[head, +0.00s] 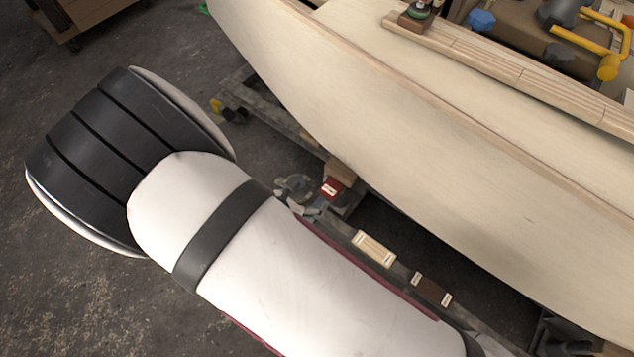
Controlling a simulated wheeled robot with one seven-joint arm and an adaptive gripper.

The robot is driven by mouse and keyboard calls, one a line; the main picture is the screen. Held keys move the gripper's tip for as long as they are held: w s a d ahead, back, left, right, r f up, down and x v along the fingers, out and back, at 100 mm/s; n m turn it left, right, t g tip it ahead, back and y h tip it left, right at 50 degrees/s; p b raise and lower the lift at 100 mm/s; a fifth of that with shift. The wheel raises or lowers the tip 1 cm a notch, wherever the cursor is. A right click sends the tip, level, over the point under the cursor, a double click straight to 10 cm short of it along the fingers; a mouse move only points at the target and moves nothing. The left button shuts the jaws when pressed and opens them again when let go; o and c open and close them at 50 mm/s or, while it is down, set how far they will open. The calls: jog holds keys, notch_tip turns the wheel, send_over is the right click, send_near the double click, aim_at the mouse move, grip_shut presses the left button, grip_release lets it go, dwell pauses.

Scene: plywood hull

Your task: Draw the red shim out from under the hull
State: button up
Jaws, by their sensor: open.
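The red shim (331,187) is a small block with a pale label on its end. It sits at the lower edge of the plywood hull (420,140), beside a brown wooden block (341,169), on a dark support beam. My gripper (312,204) shows only in part as grey pieces just left of the red shim. My own white arm hides the rest of it. Its jaws are open and the shim is not held between them. I cannot tell whether a finger touches the shim.
A pale labelled block (373,249) and a dark brown labelled block (432,288) lie along the beam to the lower right. The hull's side overhangs this row. A yellow and black item (228,111) lies farther left. Bare concrete floor is at the left.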

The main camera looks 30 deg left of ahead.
aim_at(329, 190)
jog(key=shift+f, duration=0.2)
jog(key=b+x, duration=0.4)
jog(key=x, duration=0.9)
jog(key=shift+w+f+b, duration=0.25)
jog(key=shift+b, duration=0.15)
jog(key=shift+s, duration=0.1)
jog(key=c, duration=1.3)
